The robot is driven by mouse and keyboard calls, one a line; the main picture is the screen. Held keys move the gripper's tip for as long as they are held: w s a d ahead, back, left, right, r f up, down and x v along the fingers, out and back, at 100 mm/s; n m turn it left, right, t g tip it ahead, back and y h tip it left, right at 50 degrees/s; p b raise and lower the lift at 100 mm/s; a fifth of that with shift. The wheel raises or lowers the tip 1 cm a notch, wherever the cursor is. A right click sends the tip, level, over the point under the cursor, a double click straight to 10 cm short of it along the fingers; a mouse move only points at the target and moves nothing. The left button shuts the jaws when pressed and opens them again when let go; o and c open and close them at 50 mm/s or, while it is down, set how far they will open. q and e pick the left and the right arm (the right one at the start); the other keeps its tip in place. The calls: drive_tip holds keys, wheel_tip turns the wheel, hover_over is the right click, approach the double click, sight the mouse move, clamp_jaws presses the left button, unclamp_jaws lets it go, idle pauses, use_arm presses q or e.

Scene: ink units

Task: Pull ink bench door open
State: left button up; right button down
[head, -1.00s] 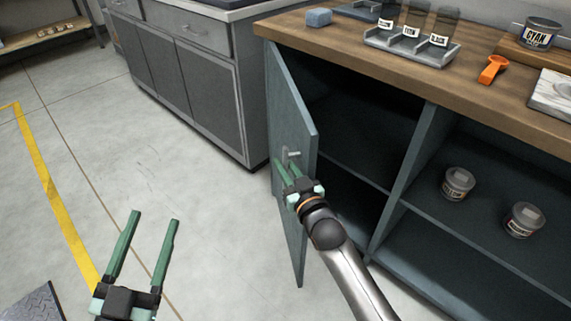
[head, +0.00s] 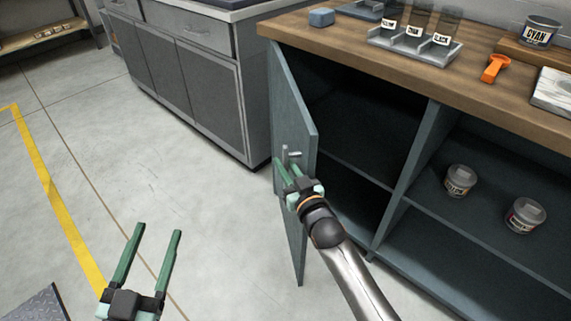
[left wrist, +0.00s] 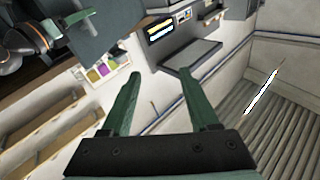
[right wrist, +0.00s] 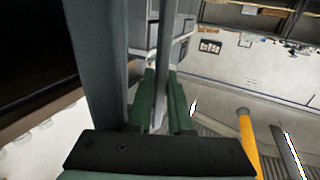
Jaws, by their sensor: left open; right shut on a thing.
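The ink bench door (head: 292,115) is a blue-grey panel at the left end of the bench (head: 480,90). It stands open, swung out from the dark cupboard. A small pale handle (head: 293,154) sits on its outer face. My right gripper (head: 284,168) is at this handle. In the right wrist view a grey bar, the handle (right wrist: 161,85), lies between the fingers (right wrist: 160,100), beside the door (right wrist: 97,65). The exact contact is partly hidden. My left gripper (head: 158,232) is open and empty above the floor, left of the door; its spread fingers show in the left wrist view (left wrist: 165,100).
Two labelled jars (head: 460,180) (head: 525,214) stand on the inner shelf, right of the divider (head: 405,180). The worktop holds a rack of vials (head: 415,45), a blue block (head: 321,17) and an orange tool (head: 494,68). A grey cabinet (head: 205,90) stands behind the door.

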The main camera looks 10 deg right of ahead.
drive_tip(key=shift+a+r+y, duration=0.3)
drive_tip(key=shift+a, duration=0.4)
drive_tip(key=c, duration=0.9)
unclamp_jaws()
drive_tip(key=shift+s, duration=0.1)
use_arm(q)
drive_tip(key=shift+r, duration=0.1)
drive_tip(key=s+f+n+g+y+p, duration=0.2)
drive_tip(key=f+g, duration=0.4)
drive_tip(key=f, duration=1)
drive_tip(key=shift+s+a+f+n+g+y+p, duration=0.15)
drive_tip(key=shift+s+a+n+g+y+p, duration=0.25)
drive_tip(key=shift+s, duration=0.4)
use_arm(e)
drive_tip(key=v, duration=1.2)
drive_tip(key=shift+s+d+f, duration=0.25)
drive_tip(key=shift+s+d, duration=0.1)
use_arm(q)
drive_tip(key=shift+d, duration=0.1)
